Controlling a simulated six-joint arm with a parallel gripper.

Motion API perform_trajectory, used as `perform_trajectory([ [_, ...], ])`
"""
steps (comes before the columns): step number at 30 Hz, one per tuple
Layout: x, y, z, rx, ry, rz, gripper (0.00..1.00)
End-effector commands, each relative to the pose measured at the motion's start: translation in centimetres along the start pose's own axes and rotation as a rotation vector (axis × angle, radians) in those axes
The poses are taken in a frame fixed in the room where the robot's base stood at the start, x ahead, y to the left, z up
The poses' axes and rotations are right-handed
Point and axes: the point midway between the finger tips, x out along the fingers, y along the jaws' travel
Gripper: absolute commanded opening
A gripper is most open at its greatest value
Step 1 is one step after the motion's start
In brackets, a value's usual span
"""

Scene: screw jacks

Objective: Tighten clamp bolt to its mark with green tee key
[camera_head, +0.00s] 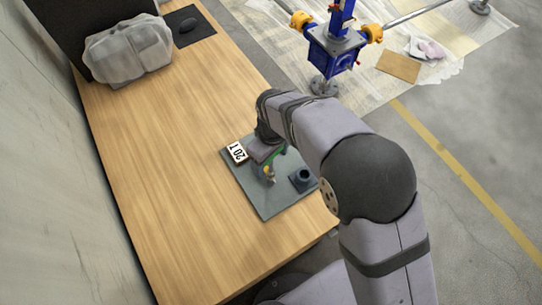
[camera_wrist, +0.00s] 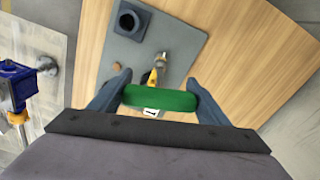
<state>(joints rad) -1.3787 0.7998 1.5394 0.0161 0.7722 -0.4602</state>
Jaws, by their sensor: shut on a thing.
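The green tee key (camera_wrist: 162,98) shows in the wrist view as a thick green bar lying crosswise between my two fingers. My gripper (camera_wrist: 160,92) is shut on this bar. In the head view, a little green of the key (camera_head: 284,149) shows beside my wrist. Just beyond the bar in the wrist view is a small yellow and metal clamp piece (camera_wrist: 154,74) on the grey plate; it also shows in the head view (camera_head: 269,173). The key's shaft, the clamp bolt and its mark are hidden or too small to make out. I cannot tell whether the key sits on the bolt.
The grey plate (camera_head: 262,200) lies on the wooden table (camera_head: 165,150). It carries a dark block with a round socket (camera_head: 303,178) and a white "20 T" label (camera_head: 237,152). A covered grey bundle (camera_head: 128,50) is at the back left. A blue jack (camera_head: 337,47) stands beyond the table.

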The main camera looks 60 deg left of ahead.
Motion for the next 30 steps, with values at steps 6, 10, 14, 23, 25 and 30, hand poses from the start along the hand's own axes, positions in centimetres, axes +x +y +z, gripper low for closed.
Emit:
perform_trajectory([
  [6, 0.5, 0.0, 0.0, 0.0, 0.001, 0.0, 0.24],
  [10, 0.7, 0.0, 0.0, 0.0, 0.001, 0.0, 0.24],
  [14, 0.7, 0.0, 0.0, 0.0, 0.001, 0.001, 0.24],
  [23, 0.6, 0.1, 0.0, 0.002, 0.002, 0.001, 0.24],
  [25, 0.3, 0.5, 0.2, 0.013, 0.003, 0.003, 0.24],
  [30, -0.6, 2.7, 1.5, 0.077, 0.003, 0.014, 0.11],
])
